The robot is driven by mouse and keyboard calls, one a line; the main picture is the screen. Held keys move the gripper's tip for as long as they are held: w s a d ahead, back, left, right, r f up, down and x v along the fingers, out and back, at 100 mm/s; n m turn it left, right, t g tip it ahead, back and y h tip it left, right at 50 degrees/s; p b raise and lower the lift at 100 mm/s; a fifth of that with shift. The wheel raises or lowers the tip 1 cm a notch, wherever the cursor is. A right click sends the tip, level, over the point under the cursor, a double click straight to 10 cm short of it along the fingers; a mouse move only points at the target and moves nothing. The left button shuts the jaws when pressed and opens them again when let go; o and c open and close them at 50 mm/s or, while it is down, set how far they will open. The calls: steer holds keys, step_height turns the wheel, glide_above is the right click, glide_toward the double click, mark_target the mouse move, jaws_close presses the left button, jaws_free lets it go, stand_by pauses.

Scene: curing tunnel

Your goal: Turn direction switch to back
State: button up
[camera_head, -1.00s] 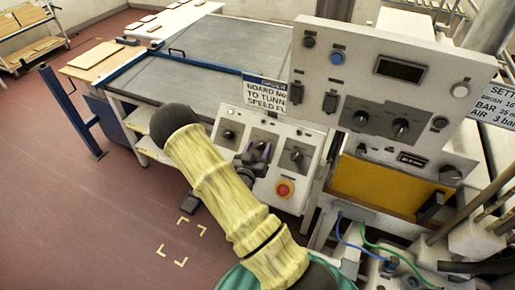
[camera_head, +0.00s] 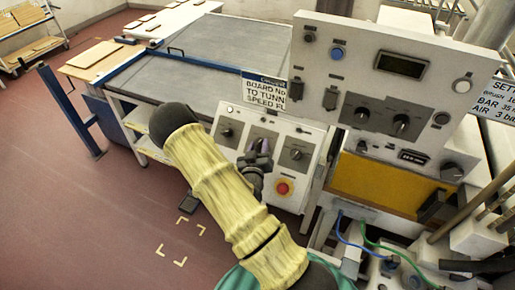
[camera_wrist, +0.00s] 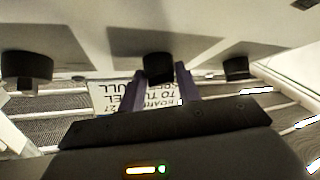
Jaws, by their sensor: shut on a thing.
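A sloped white control panel (camera_head: 308,132) carries three black rotary knobs on grey plates. My gripper (camera_head: 260,153) is at the middle knob, in front of the panel. In the wrist view, the two purple fingers of my gripper (camera_wrist: 160,92) stand on either side of the middle knob (camera_wrist: 158,66) and are shut on it. The left knob (camera_head: 227,132) and right knob (camera_head: 296,153) are free. The middle knob's pointer is hidden by the fingers, and the labels are too small to read, so I cannot tell its setting.
A taller panel (camera_head: 440,85) with more knobs and a display stands to the right. A conveyor table (camera_head: 215,55) lies behind. Open floor (camera_head: 75,210) is at left.

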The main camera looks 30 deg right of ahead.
steer(key=n+y, duration=0.2)
steer(key=n+t+y, duration=0.1)
steer(key=n+y, duration=0.1)
steer(key=n, duration=0.1)
steer(key=shift+s+d+r, duration=0.1)
steer(key=shift+s+d, duration=0.05)
steer(key=shift+d, duration=0.05)
steer(key=n+y, duration=0.1)
steer(key=n+y+p, duration=0.1)
steer(key=n, duration=0.1)
steer(key=n+y+p, duration=0.1)
steer(key=n, duration=0.1)
steer(key=shift+d+r+g+y, duration=0.25)
steer(key=shift+r+g+y, duration=0.05)
steer(key=shift+r+y, duration=0.1)
steer(key=n+g+y+p, duration=0.1)
steer(key=n, duration=0.1)
steer(key=n+y+p, duration=0.1)
steer(key=n+p, duration=0.1)
steer(key=shift+d+r+g, duration=0.1)
steer(key=shift+d+g, duration=0.05)
steer(key=shift+g, duration=0.25)
steer(key=shift+n+g+y+p, duration=0.9)
steer(key=shift+n+y+p, duration=0.15)
steer(key=shift+n, duration=0.45)
steer(key=o, duration=1)
steer(key=shift+c, duration=0.2)
